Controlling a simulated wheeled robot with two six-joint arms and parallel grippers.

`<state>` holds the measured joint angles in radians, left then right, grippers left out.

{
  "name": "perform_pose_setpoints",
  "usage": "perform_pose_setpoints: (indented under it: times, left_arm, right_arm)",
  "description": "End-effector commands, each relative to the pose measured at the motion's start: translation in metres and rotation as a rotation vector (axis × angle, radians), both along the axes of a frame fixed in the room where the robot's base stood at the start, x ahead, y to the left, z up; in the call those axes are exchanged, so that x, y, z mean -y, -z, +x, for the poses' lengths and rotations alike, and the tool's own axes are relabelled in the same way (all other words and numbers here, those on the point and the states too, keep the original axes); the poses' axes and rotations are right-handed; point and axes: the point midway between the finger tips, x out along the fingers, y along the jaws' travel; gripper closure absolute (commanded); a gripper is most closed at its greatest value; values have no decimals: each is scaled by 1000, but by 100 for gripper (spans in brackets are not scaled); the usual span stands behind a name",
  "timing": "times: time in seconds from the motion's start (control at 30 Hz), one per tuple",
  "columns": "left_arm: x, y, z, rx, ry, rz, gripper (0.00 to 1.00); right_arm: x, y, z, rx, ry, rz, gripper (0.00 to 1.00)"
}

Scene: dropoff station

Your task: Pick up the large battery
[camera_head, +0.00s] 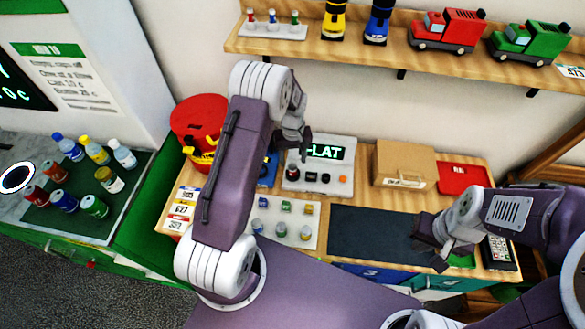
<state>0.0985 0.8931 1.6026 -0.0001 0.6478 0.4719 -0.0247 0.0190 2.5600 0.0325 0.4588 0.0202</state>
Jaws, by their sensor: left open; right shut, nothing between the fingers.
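A grey tester (318,188) with a lit display reading "FLAT" stands on the wooden counter. Several small dark round parts sit along its front, and a red-and-black one (292,172) at its left end may be the large battery; I cannot tell for sure. A white tray (272,240) in front of the tester holds several small coloured and pale pieces. My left gripper (304,147) is open above the tester's left end, apart from the parts as far as I can see. My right gripper (436,252) is shut and empty over the dark mat's right edge.
A dark mat (372,232) lies bare right of the white tray. A cardboard box (405,163) and red tray (462,178) stand behind it. A red container (198,118) is left of my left arm. Toy trucks (450,28) stand on the shelf (300,48) above.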

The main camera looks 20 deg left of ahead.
Motion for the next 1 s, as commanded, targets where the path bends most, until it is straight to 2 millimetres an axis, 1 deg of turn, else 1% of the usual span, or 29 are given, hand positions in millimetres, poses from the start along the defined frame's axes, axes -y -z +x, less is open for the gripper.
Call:
perform_pose_setpoints:
  times: [0.1, 0.17, 0.27, 0.33, 0.4, 0.5, 0.67, 0.7, 0.77, 0.8, 0.87, 1.0]
  left_arm:
    - [0, 2, 0, 0, 0, 0, 45]
    - [0, 7, -2, -3, 0, -1, 45]
    - [-1, 24, -4, -4, 1, 0, 45]
    - [-1, 38, -4, -2, 1, 0, 45]
    - [-1, 47, -3, 0, 1, 0, 45]
    - [-1, 53, -3, 1, 1, 0, 45]
    - [-1, 53, -3, 2, 1, 0, 45]
    - [-1, 53, -3, 2, 1, 0, 56]
    - [-1, 53, -3, 2, 1, 0, 73]
    - [-1, 53, -3, 2, 1, 0, 84]
    - [-1, 53, -3, 2, 1, 0, 100]
    - [-1, 53, -3, 2, 1, 0, 100]
  right_arm:
    - [0, -3, 0, 0, 0, 0, 100]
    - [0, -10, 0, 0, 0, 0, 100]
    - [0, -24, 0, 0, 0, 0, 100]
    - [0, -27, 0, 0, 0, 0, 100]
    - [0, -28, 0, 0, 0, 0, 100]
    - [0, -28, 0, 0, 0, 0, 100]
    - [0, -27, 0, 0, 0, 0, 100]
    - [0, -27, 0, 0, 0, 0, 100]
    - [0, -27, 0, 0, 0, 0, 100]
    - [0, -27, 0, 0, 0, 0, 100]
    - [0, -27, 0, 0, 0, 0, 100]
    - [0, -27, 0, 0, 0, 0, 100]
